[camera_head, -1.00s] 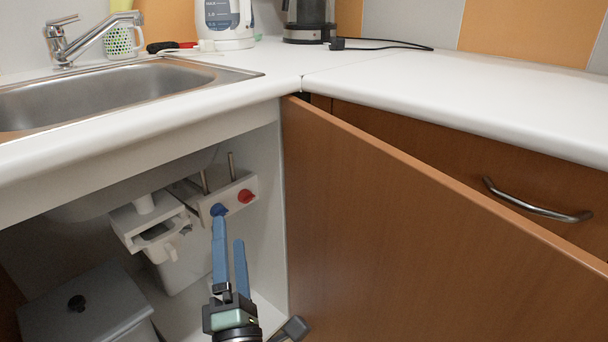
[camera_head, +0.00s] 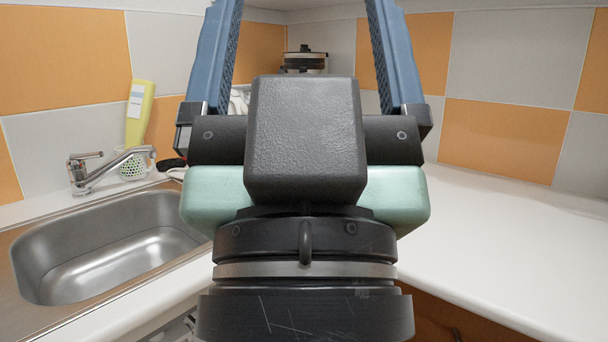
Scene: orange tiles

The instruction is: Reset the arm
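My gripper (camera_head: 305,12) fills the middle of the head view, raised above the worktop and very close to the camera. Its two blue fingers point up and stand wide apart, with the tips cut off by the top edge of the picture. Nothing shows between the fingers except the back wall and an appliance far behind. The gripper's dark wrist hides the corner of the worktop.
A steel sink (camera_head: 110,250) with a tap (camera_head: 95,172) lies at left. A yellow-green bottle (camera_head: 138,112) and a patterned cup (camera_head: 133,163) stand behind it. A dark-topped appliance (camera_head: 305,60) is at the back. The white worktop (camera_head: 500,240) at right is clear.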

